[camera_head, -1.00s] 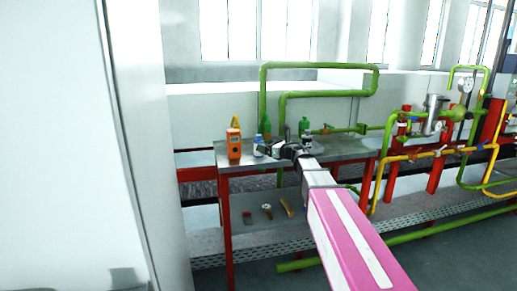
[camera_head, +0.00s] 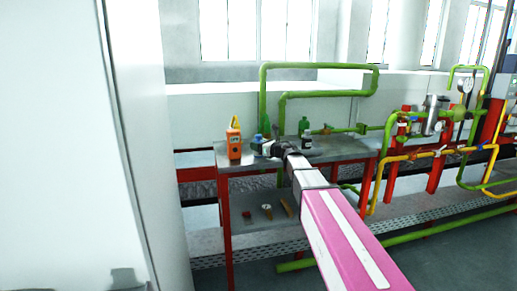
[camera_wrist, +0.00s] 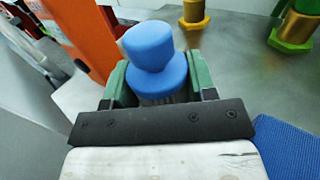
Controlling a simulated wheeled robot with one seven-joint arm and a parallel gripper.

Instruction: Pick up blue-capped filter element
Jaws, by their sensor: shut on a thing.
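The blue-capped filter element (camera_wrist: 152,58) stands between the green-padded fingers of my gripper (camera_wrist: 158,82) in the wrist view. Its rounded blue cap shows above the fingers, and its lower body is mostly hidden by my gripper. My gripper is shut on it. In the head view the blue cap (camera_head: 257,139) shows small at the left end of my gripper (camera_head: 264,148), over the grey table top. I cannot tell whether its base touches the table.
An orange device (camera_head: 234,143) stands close on the left on the grey table (camera_head: 345,149). Small items (camera_head: 267,211) lie on the lower shelf. Green and yellow pipes (camera_head: 400,155) rise to the right.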

